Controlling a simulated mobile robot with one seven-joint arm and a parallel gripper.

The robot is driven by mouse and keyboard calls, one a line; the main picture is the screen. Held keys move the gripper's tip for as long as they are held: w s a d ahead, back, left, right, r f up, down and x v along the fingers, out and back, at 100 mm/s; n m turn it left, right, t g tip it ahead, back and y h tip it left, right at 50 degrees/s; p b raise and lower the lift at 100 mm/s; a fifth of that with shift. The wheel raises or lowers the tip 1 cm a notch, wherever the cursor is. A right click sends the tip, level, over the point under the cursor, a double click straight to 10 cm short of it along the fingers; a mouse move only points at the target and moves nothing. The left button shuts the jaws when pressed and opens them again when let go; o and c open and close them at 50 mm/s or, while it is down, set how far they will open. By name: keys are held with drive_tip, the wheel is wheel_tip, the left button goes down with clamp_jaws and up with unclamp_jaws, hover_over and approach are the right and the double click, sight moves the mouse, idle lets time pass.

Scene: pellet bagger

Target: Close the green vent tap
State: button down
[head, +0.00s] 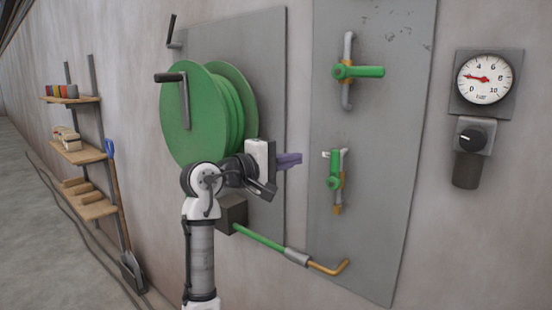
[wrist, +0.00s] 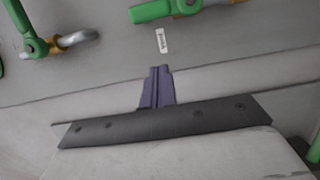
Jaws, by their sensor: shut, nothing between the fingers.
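Two green-handled taps are on the grey panel in the head view. The lower green tap (head: 334,170) has its handle upright, in line with its vertical pipe. The upper green tap (head: 358,71) has its handle level, across its pipe. I cannot tell by name which is the vent tap. In the wrist view the lower tap (wrist: 170,10) is cut by the top edge, and the upper tap (wrist: 38,45) is at left. My gripper (head: 290,159) is shut and empty, left of the lower tap and apart from it. Its purple fingers (wrist: 157,86) also show in the wrist view.
A small white label (wrist: 162,40), unreadable, is beside the lower tap. A large green reel (head: 205,115) with a crank stands behind my arm. A green lance (head: 262,240) with a bent brass end is below. A gauge (head: 485,78) and black knob (head: 472,138) are at right.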

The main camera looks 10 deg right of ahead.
sight(334, 169)
drive_tip(key=shift+s+d+p, duration=0.25)
drive_tip(key=shift+s+d, duration=0.05)
drive_tip(key=shift+d, duration=0.6)
drive_tip(key=shift+s+d+p, duration=0.25)
drive_tip(key=shift+s+d, duration=0.05)
drive_tip(key=shift+d, duration=0.65)
drive_tip(key=shift+s+d+p, duration=0.25)
drive_tip(key=shift+s+d, duration=0.05)
drive_tip(key=shift+d, duration=0.6)
